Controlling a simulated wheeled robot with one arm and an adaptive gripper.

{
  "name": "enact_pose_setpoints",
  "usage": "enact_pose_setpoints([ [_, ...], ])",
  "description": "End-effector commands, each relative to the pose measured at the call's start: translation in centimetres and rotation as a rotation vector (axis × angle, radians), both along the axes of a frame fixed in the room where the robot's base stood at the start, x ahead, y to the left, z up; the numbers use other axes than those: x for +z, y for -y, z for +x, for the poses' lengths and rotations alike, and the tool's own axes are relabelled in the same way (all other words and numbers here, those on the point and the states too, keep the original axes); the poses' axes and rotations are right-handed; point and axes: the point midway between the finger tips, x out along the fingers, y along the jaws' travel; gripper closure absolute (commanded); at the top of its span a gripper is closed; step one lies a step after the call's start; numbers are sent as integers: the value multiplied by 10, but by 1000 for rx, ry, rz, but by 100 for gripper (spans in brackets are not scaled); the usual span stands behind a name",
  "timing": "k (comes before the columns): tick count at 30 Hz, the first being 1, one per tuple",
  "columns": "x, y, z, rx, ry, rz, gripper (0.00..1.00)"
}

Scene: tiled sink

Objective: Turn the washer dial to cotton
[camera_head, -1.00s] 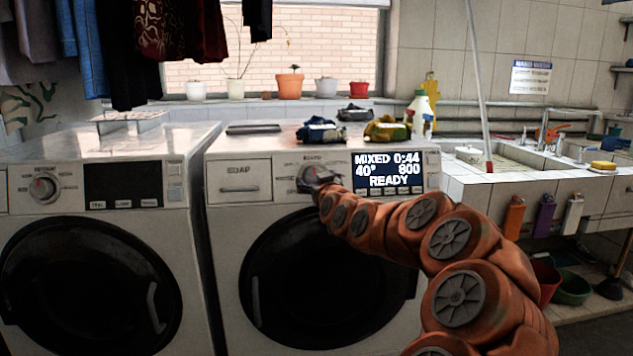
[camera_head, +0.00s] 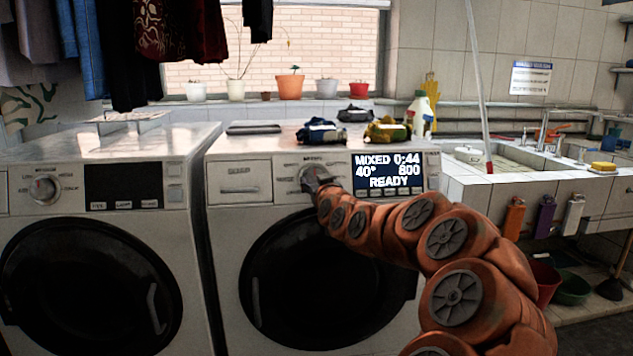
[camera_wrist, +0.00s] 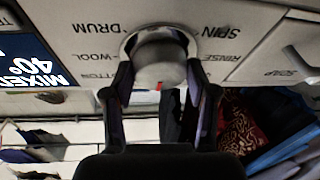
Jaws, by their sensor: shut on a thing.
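The washer dial (camera_wrist: 158,50) is a round silver knob in a ring on the right washer's panel. In the wrist view, which is upside down, labels DRUM, WOOL, SPIN, RINSE and a partly hidden one ending in "TTON" surround it. A small red mark shows at the knob's edge, between the fingers, near "TTON" but not facing it squarely. My gripper (camera_wrist: 160,78) has a dark finger on each side of the knob and is shut on it. In the head view my gripper (camera_head: 318,181) hides most of the dial. The display (camera_head: 388,172) reads MIXED 0:44, 40°, 800, READY.
A second washer (camera_head: 100,240) stands at left. Clothes hang above at left. A tiled sink (camera_head: 500,158) is at right.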

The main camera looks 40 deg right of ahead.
Motion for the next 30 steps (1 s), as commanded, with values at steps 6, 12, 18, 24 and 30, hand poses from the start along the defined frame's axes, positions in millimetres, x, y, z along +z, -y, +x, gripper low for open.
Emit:
enact_pose_setpoints([
  [6,0,-2,1,-40,69,99,77],
  [12,2,-3,2,-97,168,227,77],
  [18,1,-4,3,-151,262,353,77],
  [24,1,-5,4,-195,340,455,77],
  [30,0,-5,4,-223,391,521,77],
])
